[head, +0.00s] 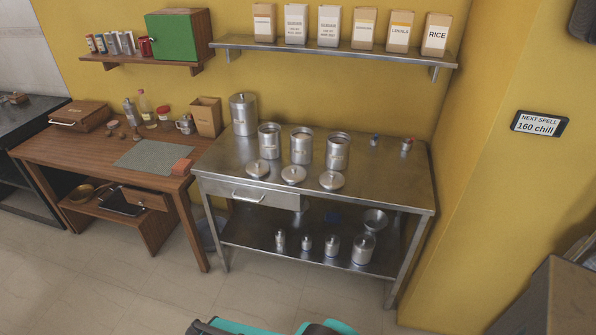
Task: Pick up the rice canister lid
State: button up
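Three open steel canisters stand in a row on the steel table: a left one (269,142), a middle one (301,148) and a right one (338,153). Three round steel lids with knobs lie in front of them: a left lid (257,168), a middle lid (293,174) and a right lid (332,180). The canister labels are too small to read, so I cannot tell which lid is the rice one. A taller lidded canister (243,115) stands behind at the left. My gripper is not in view; only teal and black parts of mine show at the bottom edge.
The steel table (390,185) has free room at its right front. Small items (405,146) stand at its back right. Several small canisters stand on its lower shelf (300,263). A wall shelf (335,48) holds labelled bags, including a RICE bag (437,36). A wooden table (100,152) adjoins at left.

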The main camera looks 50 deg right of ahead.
aim_at(292, 174)
jog(key=u, duration=0.05)
jog(key=i, duration=1)
jog(key=z, duration=0.05)
